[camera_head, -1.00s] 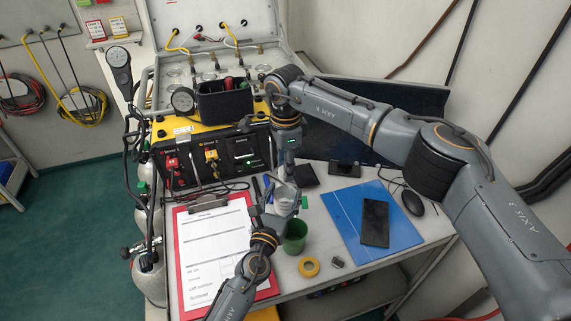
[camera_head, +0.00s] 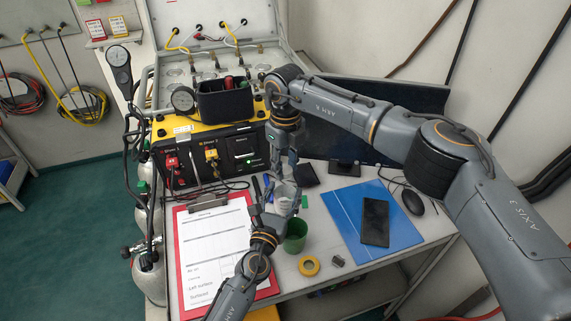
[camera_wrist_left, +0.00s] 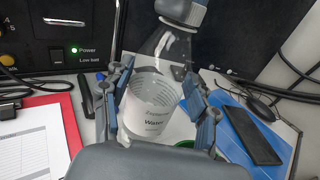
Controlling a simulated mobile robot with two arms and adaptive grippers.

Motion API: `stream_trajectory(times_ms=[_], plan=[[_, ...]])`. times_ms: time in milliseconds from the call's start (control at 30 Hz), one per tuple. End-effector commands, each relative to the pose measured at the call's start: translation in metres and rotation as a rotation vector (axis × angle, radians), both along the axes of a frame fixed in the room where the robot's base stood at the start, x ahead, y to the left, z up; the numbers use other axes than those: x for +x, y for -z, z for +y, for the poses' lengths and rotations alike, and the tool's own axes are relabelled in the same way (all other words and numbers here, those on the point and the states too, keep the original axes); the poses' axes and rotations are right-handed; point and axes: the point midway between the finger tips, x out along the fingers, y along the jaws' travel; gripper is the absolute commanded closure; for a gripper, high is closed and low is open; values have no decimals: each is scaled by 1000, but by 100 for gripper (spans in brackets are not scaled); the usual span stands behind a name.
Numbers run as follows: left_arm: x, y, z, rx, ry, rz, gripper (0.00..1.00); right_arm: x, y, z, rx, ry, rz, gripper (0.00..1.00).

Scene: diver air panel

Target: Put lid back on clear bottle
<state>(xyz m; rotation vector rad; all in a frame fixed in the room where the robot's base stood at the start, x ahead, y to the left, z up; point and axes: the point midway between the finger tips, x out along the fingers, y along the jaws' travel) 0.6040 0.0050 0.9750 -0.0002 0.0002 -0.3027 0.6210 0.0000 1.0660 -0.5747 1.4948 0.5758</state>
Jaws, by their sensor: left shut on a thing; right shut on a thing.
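The clear bottle (camera_head: 283,200) stands upright over the bench beside a green cup. In the left wrist view the bottle (camera_wrist_left: 150,112) has a white label with "Water" on it. My left gripper (camera_head: 273,203) is shut on the bottle, with one finger on each side in the left wrist view (camera_wrist_left: 157,112). My right gripper (camera_head: 290,172) points down right above the bottle and is shut on a small pale thing, probably the lid. In the left wrist view the fingers of my right gripper partly hide this thing, and I cannot tell whether it touches the bottle's top.
The green cup (camera_head: 295,235), yellow tape roll (camera_head: 309,265), blue folder (camera_head: 345,218) with a dark phone (camera_head: 375,222), and mouse (camera_head: 413,202) lie nearby. A red clipboard (camera_head: 180,262) lies at left. The air panel (camera_head: 215,160) stands behind.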

Motion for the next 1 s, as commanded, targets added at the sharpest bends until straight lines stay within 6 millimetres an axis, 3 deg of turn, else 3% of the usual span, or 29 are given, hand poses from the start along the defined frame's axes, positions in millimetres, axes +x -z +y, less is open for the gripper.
stream_trajectory(times_ms=[33,133,467,800,1000], plan=[[0,0,0,1,1,1,100,0,0,0,1,-1,-2,66],[0,0,0,1,1,1,100,0,0,0,1,-2,-2,45],[0,0,0,0,1,1,100,0,-1,0,0,-3,-1,45],[0,0,0,0,1,1,100,1,-39,0,0,-3,-3,45],[0,0,0,0,1,1,100,0,-45,0,0,-4,0,45]])
